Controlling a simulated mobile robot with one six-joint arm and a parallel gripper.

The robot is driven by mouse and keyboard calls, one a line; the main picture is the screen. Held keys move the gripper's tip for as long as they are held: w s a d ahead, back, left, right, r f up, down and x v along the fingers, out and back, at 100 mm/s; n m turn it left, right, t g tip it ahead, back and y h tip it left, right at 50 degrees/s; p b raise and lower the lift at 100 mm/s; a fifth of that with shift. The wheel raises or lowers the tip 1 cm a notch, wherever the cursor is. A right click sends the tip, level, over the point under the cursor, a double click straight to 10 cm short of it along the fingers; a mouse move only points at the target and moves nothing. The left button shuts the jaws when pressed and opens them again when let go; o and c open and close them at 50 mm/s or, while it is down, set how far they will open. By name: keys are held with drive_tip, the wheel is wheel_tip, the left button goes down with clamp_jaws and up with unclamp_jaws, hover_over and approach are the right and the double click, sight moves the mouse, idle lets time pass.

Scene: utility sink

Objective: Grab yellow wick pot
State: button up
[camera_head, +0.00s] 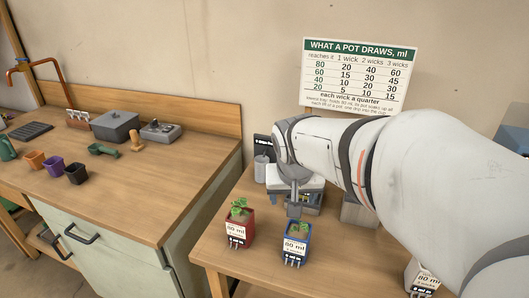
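No pot that is clearly yellow shows in the head view; part of the right table is hidden behind my arm. A red pot (238,232) with a green seedling and a label stands on the right table. A blue pot (296,247) with a seedling and a "60 ml" label stands to its right. Another pot with an "80 ml" label (426,280) is partly hidden under my arm at the lower right. My gripper (294,208) points down just above or behind the blue pot; its fingers are too small to tell open from shut.
Orange (35,160), purple (54,166) and black (76,174) cups stand on the left counter beside a grey box (115,126). A gap separates counter and right table. A chart sign (358,76) stands behind. The left counter's front is clear.

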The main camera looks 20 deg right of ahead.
drive_tip(key=shift+o, duration=1.2)
drive_tip(key=w+d+f+m+t+h+b, duration=0.1)
drive_tip(key=w+d+f+m+b, duration=0.2)
drive_tip(key=w+d, duration=0.5)
drive_tip(key=w, duration=0.4)
drive_tip(key=shift+w+d+m+h, duration=0.25)
drive_tip(key=shift+m+h, duration=0.05)
drive_tip(key=shift+h, duration=0.1)
drive_tip(key=x, duration=0.7)
drive_tip(key=shift+w+d+r, duration=0.15)
drive_tip(key=shift+w+d, duration=0.2)
drive_tip(key=shift+d, duration=0.05)
drive_tip(key=shift+c, duration=0.6)
drive_tip(key=shift+r, duration=0.1)
drive_tip(key=c, duration=1.2)
